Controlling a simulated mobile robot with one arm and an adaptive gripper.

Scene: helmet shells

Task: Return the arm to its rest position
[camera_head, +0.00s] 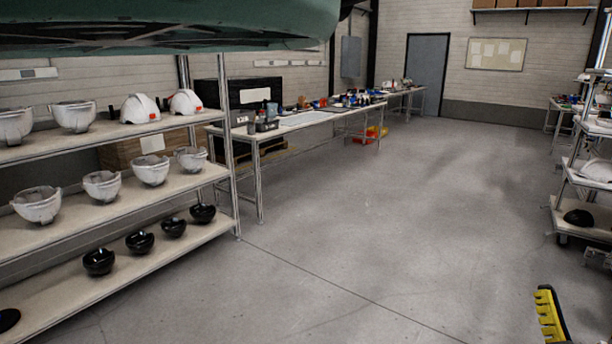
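A yellow and black ridged part (550,315), which looks like a piece of my gripper, shows at the bottom right edge, over the bare floor. The rest of it and of my arm is outside the picture. I cannot see two fingertips, so I cannot tell whether it is open or shut or holds anything. No thing touches the visible part.
A shelf rack (190,184) at left holds white helmet shells (150,170) and black shells (140,242). A workbench (258,135) stands beyond it. A rack (585,215) stands at right. A teal shape (200,20) hangs overhead. The middle floor is clear.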

